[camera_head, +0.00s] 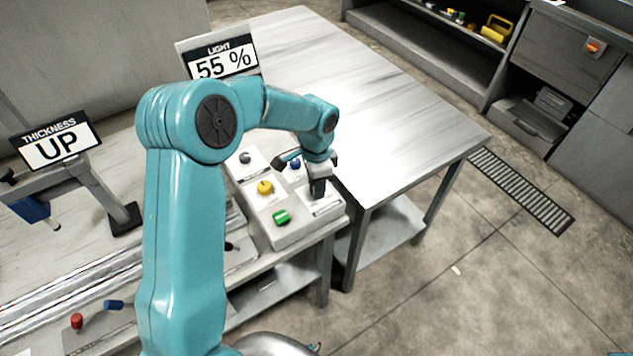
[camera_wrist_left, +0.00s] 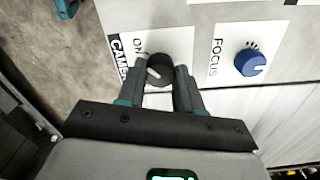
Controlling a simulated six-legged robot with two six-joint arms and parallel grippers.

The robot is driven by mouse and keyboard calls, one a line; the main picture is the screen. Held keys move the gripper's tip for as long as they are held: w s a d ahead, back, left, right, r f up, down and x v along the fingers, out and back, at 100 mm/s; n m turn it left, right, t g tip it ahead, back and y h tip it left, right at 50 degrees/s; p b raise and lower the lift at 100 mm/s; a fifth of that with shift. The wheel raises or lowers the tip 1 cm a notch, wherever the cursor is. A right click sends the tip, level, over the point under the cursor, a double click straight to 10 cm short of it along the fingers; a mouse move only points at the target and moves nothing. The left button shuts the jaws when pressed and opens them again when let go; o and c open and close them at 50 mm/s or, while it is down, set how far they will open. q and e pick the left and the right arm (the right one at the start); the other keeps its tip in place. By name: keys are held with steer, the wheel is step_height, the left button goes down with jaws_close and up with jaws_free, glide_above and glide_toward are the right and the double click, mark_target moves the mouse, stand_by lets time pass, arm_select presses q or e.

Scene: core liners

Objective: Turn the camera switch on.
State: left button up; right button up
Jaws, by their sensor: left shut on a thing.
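The camera switch (camera_wrist_left: 159,69) is a round dark knob with a pale pointer mark, on a white label reading "ON" and part of "CAMERA" in the left wrist view. My left gripper (camera_wrist_left: 160,82) is shut on this knob, with one dark finger on each side of it. In the head view my teal left arm reaches over the control box (camera_head: 298,236), and its gripper (camera_head: 318,190) is at the box's right side. My right gripper is not in view.
A blue focus knob (camera_wrist_left: 250,62) sits beside the switch. The box also carries a yellow knob (camera_head: 265,187), a green knob (camera_head: 282,217) and a dark knob (camera_head: 245,158). Signs read "LIGHT 55 %" (camera_head: 223,60) and "THICKNESS UP" (camera_head: 56,141). A bare metal table (camera_head: 400,120) stands behind.

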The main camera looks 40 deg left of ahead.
arm_select(q)
steer(key=shift+r, duration=0.1)
steer(key=o, duration=1)
step_height(320, 180, up, 16)
steer(key=shift+r, duration=0.15)
